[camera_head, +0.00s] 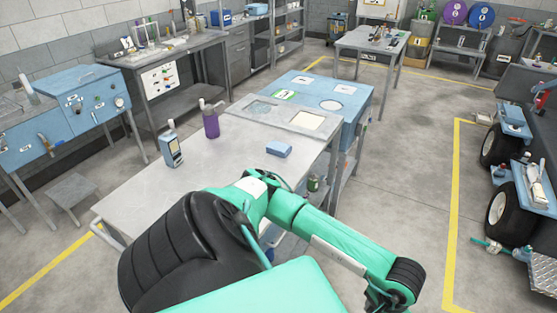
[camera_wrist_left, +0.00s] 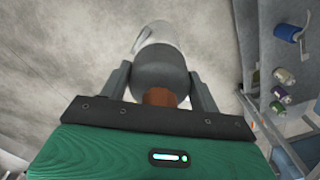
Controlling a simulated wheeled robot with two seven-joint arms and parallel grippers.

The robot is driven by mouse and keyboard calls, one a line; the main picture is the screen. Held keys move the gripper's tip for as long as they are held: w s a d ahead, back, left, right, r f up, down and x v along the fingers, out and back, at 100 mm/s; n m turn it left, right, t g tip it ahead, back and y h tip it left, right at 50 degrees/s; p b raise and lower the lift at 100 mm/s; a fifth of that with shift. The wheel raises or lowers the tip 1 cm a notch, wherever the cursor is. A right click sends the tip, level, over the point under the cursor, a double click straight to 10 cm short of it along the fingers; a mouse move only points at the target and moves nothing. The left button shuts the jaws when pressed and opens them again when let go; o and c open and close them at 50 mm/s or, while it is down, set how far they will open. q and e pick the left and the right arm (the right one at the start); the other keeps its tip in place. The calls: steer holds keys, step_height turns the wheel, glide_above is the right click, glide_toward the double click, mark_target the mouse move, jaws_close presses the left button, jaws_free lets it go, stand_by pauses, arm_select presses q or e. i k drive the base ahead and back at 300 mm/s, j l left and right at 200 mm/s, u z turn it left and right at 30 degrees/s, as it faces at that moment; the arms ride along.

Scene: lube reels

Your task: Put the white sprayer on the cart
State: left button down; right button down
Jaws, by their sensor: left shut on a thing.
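My left gripper (camera_wrist_left: 160,90) is shut on a bottle-like thing, taken to be the white sprayer (camera_wrist_left: 158,36). It has a pale, see-through or white end, a dark grey middle and a brown-orange part near the palm. It is held over bare concrete floor. In the head view my left arm reaches across the front to the lower right; its wrist end is cut off by the bottom edge, so the fingers and sprayer are hidden there. A grey flat-topped cart or table (camera_head: 160,198) stands in front of me; I cannot tell which. My right gripper is out of view.
On the grey top stand a purple bottle (camera_head: 211,124), a blue-grey device (camera_head: 173,150) and a blue block (camera_head: 279,149). A blue cabinet (camera_head: 352,108) adjoins it. Black-wheeled equipment with blue trays (camera_head: 515,122) stands at right. Open floor (camera_head: 420,165) lies between.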

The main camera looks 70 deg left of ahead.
mark_target(135, 200)
steer(key=k+j, duration=0.15)
steer(key=k, duration=0.35)
steer(key=k+j+z, duration=0.1)
steer(key=k, duration=0.4)
steer(key=k+j+u, duration=0.8)
steer(key=j+u, duration=0.15)
steer(key=j, duration=0.1)
